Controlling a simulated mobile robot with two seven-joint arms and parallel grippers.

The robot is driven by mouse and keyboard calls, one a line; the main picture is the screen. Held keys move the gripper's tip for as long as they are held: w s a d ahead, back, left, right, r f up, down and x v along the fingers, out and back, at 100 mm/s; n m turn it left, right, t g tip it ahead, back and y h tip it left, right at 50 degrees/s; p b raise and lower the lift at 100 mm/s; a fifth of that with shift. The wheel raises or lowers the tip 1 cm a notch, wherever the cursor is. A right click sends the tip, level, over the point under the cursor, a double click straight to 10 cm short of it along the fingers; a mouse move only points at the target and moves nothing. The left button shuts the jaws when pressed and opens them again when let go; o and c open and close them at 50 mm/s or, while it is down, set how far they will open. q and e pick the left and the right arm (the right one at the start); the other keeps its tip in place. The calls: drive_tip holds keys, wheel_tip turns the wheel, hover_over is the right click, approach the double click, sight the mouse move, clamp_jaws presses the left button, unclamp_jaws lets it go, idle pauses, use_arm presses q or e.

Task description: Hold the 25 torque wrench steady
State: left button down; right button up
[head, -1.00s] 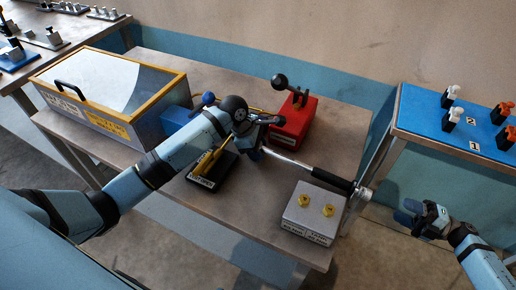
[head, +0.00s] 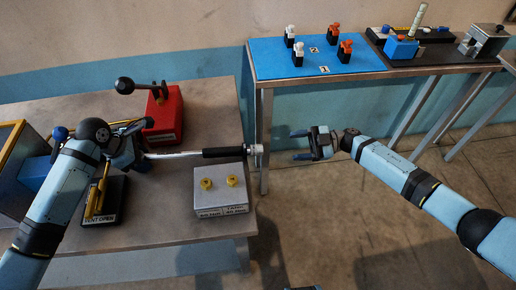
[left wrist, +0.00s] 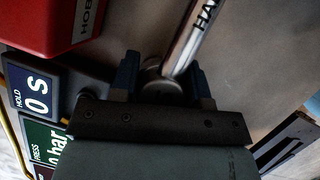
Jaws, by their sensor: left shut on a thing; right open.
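The torque wrench (head: 222,152) has a silver shaft, a black grip and a silver end knob. It lies roughly level above the left table, its knob reaching past the table's right edge. My left gripper (head: 138,153) is shut on the wrench's left end. In the left wrist view the fingers (left wrist: 163,82) stand on both sides of the round wrench head, and the shaft (left wrist: 190,42) runs up and away with partly cut-off lettering. No 25 marking is readable. My right gripper (head: 302,146) is open and empty, right of the knob and apart from it.
A grey box with two yellow knobs (head: 220,205) stands just below the wrench. A red block with a black-knobbed lever (head: 164,118) is behind it. A black vent base (head: 104,208) sits by my left arm. A blue mat (head: 268,62) with several clips lies on the right table.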

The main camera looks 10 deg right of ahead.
sight(258, 150)
drive_tip(key=shift+m, duration=0.5)
drive_tip(key=a, duration=1.2)
drive_tip(key=shift+w, duration=0.15)
drive_tip(key=c, duration=0.9)
